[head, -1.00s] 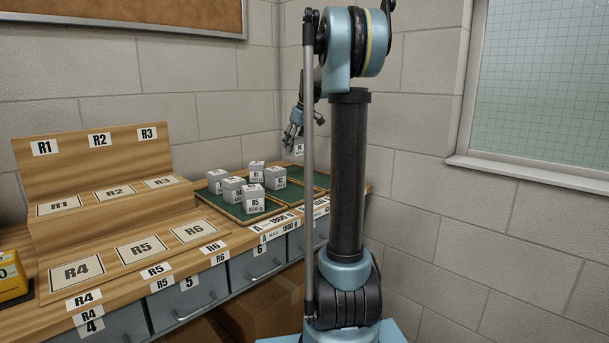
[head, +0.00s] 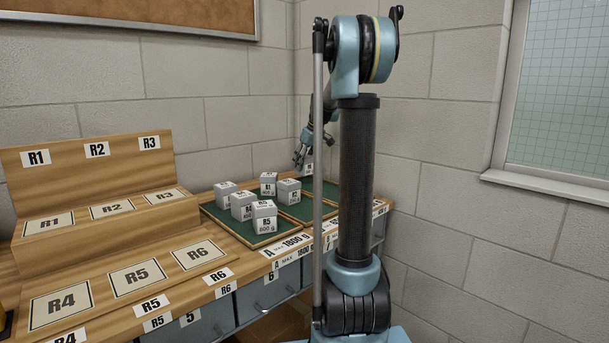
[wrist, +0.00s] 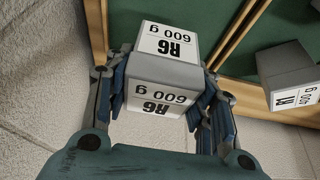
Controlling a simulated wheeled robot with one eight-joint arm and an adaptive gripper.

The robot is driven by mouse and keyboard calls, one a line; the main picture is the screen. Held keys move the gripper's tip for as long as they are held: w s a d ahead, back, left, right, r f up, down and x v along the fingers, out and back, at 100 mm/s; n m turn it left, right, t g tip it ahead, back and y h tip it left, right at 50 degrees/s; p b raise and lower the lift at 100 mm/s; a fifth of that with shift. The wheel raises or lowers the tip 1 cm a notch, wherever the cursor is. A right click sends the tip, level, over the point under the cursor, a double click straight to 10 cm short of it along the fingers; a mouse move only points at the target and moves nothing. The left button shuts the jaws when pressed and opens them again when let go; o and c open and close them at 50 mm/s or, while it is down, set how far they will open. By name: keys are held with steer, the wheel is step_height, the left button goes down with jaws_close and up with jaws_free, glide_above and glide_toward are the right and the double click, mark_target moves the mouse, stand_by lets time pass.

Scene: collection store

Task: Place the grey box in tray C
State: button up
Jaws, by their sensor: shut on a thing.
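My gripper (head: 301,157) is shut on a grey box, marked R6 600 g in the wrist view (wrist: 165,72). In the head view it hangs over the far right end of the bench, partly behind my arm. In the wrist view the fingers (wrist: 160,100) hold the box by its sides, above or at a green tray floor (wrist: 140,10). I cannot tell whether it touches. The rightmost green tray (head: 326,187) is partly hidden by my arm, and I cannot read its letter. The left tray (head: 226,216) is labelled A.
Several grey boxes stand in the left and middle trays, including R5 (head: 264,217). A box marked R1 (wrist: 288,75) stands near the held box in the wrist view. A stepped wooden rack (head: 100,215) fills the left. A wall (head: 440,130) stands close behind.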

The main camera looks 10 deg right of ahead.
mark_target(305, 170)
steer(key=shift+s+f, duration=0.1)
steer(key=shift+f, duration=1.95)
steer(key=o, duration=1.1)
steer(key=shift+d, duration=0.1)
steer(key=v, duration=1.2)
steer(key=shift+s, duration=0.1)
